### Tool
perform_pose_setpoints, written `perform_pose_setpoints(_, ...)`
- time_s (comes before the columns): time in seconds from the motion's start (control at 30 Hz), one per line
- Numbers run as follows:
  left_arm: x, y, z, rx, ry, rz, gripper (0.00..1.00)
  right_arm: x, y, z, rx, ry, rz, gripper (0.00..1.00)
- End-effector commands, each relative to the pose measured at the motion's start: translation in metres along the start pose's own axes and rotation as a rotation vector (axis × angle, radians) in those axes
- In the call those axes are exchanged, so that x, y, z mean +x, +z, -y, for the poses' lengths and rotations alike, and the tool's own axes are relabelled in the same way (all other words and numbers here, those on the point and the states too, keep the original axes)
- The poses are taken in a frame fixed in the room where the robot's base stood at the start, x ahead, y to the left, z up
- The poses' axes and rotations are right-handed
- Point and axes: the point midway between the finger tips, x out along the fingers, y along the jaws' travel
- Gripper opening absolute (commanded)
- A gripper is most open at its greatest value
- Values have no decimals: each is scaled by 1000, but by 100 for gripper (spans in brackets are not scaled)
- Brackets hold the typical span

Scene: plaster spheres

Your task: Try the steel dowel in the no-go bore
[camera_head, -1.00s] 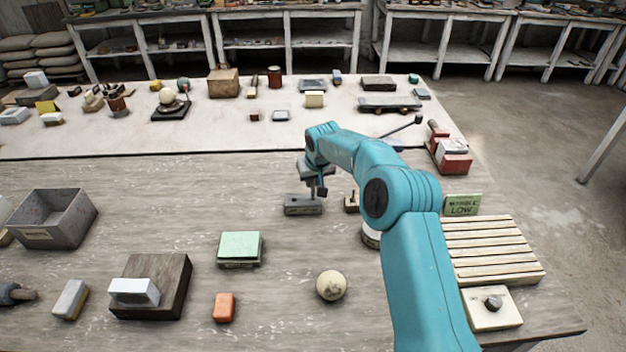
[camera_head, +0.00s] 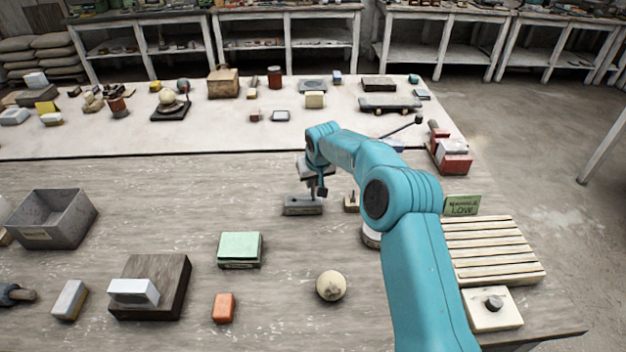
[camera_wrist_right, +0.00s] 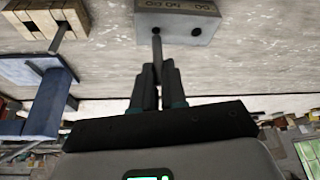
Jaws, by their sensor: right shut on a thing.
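The grey gauge block (camera_head: 303,207) lies on the wooden bench, below my right gripper (camera_head: 317,188). In the right wrist view the block (camera_wrist_right: 178,18) has lettering that looks like GO and NO GO, and one dark bore shows open at right. The slim steel dowel (camera_wrist_right: 157,46) is held between the fingertips of my right gripper (camera_wrist_right: 158,72), which is shut on it. Its far end meets the block at the other bore, at left on the NO GO side. How deep it sits I cannot tell. My left gripper is out of view.
A small wooden block (camera_wrist_right: 40,20) with a hole and a peg stands near the gauge block. A plaster ball (camera_head: 331,285), a green box (camera_head: 240,249) and a slatted rack (camera_head: 492,250) lie nearer.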

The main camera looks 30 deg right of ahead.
Motion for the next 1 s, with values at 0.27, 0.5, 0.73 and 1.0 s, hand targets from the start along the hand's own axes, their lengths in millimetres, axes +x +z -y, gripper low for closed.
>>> perform_pose_setpoints(0.27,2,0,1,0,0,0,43,0,0,0,0,0,0,0)
perform_pose_setpoints(0.5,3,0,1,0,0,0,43,2,1,0,0,0,0,0)
perform_pose_setpoints(0.73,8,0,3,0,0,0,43,8,3,0,0,0,0,0)
perform_pose_setpoints(1.0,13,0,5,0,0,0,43,14,6,0,0,0,0,0)
